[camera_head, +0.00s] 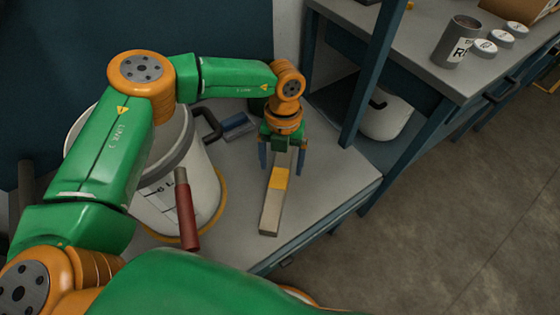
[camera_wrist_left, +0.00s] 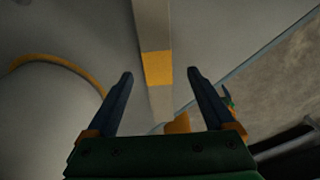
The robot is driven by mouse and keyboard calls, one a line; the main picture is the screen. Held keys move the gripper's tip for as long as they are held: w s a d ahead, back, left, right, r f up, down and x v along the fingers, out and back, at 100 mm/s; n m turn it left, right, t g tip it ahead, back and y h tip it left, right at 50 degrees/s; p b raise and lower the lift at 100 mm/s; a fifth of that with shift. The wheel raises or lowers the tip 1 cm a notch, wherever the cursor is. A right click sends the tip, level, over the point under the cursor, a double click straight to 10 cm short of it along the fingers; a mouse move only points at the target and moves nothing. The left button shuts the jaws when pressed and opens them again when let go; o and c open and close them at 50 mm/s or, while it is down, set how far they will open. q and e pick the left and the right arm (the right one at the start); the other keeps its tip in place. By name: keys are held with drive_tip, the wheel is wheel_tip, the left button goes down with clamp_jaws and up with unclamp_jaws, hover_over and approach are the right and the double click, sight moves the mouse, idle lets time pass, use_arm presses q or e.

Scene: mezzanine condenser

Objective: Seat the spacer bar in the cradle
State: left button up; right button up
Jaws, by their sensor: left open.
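The spacer bar (camera_head: 271,209) is a long pale grey bar with a yellow band, on the grey bench top. My left gripper (camera_head: 281,168) is open and points down over the bar's far part, one blue finger on each side. In the left wrist view the bar (camera_wrist_left: 152,25) runs between the spread fingers of the left gripper (camera_wrist_left: 160,74), with visible gaps and no contact. The yellow band lies just beyond the fingertips there. I cannot make out the cradle for certain. My right gripper is not in view.
A large white bucket (camera_head: 205,190) stands left of the bar, with a red-handled tool (camera_head: 186,215) in front of it. A small blue object (camera_head: 238,126) lies behind. A blue post (camera_head: 373,75) rises to the right. The bench's front edge (camera_head: 325,222) is close to the bar.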

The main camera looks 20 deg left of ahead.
sight(279, 178)
use_arm(q)
drive_tip(key=f, duration=0.4)
drive_tip(key=s+f, duration=0.1)
drive_tip(key=f, duration=0.1)
drive_tip(key=shift+a, duration=0.15)
drive_tip(key=shift+r, duration=0.2)
clamp_jaws()
